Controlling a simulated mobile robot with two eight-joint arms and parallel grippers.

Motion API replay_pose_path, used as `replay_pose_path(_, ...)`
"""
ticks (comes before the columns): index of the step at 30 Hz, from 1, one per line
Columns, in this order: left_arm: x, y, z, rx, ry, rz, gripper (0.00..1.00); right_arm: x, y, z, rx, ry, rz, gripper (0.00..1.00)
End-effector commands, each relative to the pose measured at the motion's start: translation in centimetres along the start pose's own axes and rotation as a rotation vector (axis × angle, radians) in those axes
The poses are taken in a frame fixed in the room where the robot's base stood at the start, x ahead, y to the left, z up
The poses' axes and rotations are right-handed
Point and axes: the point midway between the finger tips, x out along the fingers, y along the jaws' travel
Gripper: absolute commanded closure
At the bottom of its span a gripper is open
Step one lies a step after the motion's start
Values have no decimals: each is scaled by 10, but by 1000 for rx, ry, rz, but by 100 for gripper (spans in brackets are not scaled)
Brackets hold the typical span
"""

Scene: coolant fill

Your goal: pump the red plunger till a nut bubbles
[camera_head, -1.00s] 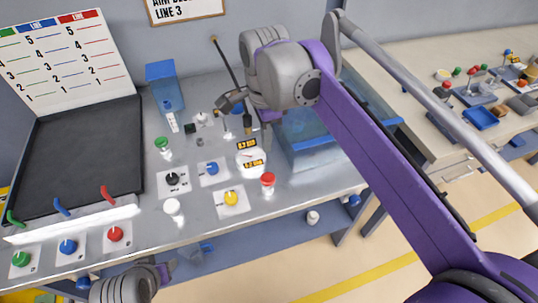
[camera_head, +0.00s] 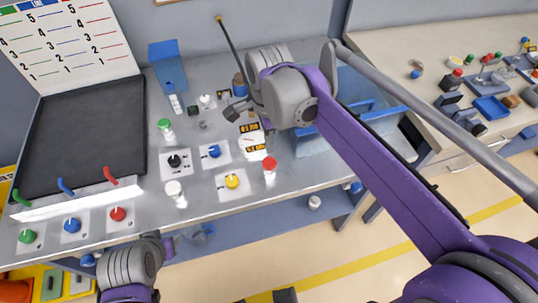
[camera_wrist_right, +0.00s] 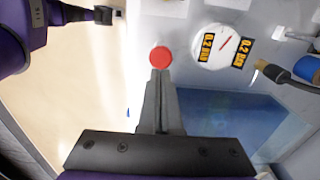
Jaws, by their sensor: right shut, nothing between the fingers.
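The red plunger (camera_head: 269,163) stands upright near the bench's front edge, with its cap up. Its red cap shows in the right wrist view (camera_wrist_right: 160,57). My right gripper (camera_head: 268,129) is shut and empty, just behind and above the plunger. In the right wrist view its closed fingertips (camera_wrist_right: 160,74) point at the cap's edge; I cannot tell whether they touch. The blue water tank (camera_head: 365,106) is partly hidden behind my right arm, and no nut or bubbles can be made out. My left gripper (camera_head: 167,246) is low at the bench's front edge; its jaws are unclear.
A round gauge (camera_wrist_right: 222,44) with yellow-on-black labels sits beside the plunger. Yellow (camera_head: 232,181), blue (camera_head: 214,151) and black (camera_head: 174,160) knobs, and a white plunger (camera_head: 175,192), stand to its left. A black board (camera_head: 80,145) fills the bench's left side.

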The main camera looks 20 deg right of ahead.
Motion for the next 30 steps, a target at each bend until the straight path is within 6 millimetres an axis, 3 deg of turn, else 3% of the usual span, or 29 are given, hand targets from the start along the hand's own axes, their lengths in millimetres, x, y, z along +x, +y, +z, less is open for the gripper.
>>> replay_pose_path(3, 2, 0, 2, 0, -1, 0, 50, 24, 0, 0, 0, 0, 0, 100)
replay_pose_path(9, 2, 0, 2, 0, -2, 0, 50, 50, 0, 0, 0, 0, 0, 100)
replay_pose_path(24, 3, 0, 3, 0, -2, 0, 50, 59, 0, 0, 0, 0, 0, 100)
replay_pose_path(30, 17, 0, 16, 0, -12, 0, 50, 85, 1, 0, 0, 0, 1, 100)
